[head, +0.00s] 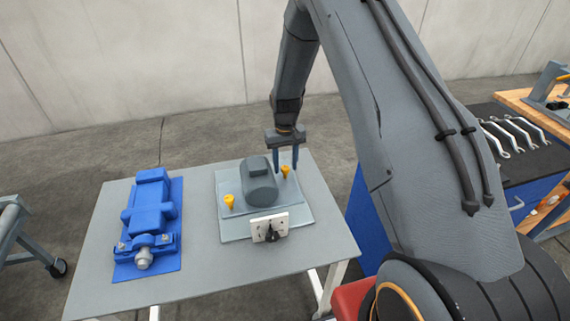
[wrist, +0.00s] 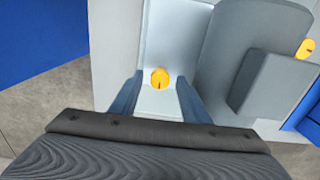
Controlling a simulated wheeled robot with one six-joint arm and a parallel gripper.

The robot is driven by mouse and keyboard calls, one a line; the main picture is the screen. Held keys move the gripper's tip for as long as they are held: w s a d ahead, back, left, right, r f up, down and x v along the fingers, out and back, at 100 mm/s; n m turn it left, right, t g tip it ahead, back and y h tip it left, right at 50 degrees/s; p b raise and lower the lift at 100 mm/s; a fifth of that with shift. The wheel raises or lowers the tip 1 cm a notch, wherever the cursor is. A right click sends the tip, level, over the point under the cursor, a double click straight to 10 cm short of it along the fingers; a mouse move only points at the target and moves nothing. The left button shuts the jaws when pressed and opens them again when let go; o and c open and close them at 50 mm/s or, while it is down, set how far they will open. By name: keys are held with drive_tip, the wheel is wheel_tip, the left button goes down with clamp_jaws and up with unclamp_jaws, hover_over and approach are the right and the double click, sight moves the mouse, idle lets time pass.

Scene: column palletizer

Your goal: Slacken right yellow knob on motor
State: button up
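The grey motor (head: 261,184) sits on a light plate (head: 234,231) on the table. One yellow knob (head: 229,201) is left of the motor and the right yellow knob (head: 286,171) is at its right. My gripper (head: 286,172) points down over the right knob. In the wrist view my gripper (wrist: 158,85) is open, with the right knob (wrist: 160,78) between its two fingers and a gap on each side. The motor (wrist: 262,65) fills the right of that view, with the left knob (wrist: 306,48) beyond it.
A blue machine (head: 150,220) stands on the left of the table (head: 200,282). A white switch plate (head: 270,227) with a black knob is in front of the motor. Wrenches (head: 515,134) lie on a dark bench top at the right.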

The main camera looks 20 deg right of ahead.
drive_tip(key=c, duration=0.9)
drive_tip(key=shift+n, duration=0.3)
drive_tip(key=n+b, duration=0.2)
drive_tip(key=n, duration=0.1)
drive_tip(key=shift+n, duration=0.4)
drive_tip(key=n+b, duration=0.2)
drive_tip(key=n, duration=0.2)
drive_tip(key=n+b, duration=0.1)
drive_tip(key=n, duration=0.4)
drive_tip(key=shift+n+b, duration=0.55)
drive_tip(key=shift+n, duration=1.25)
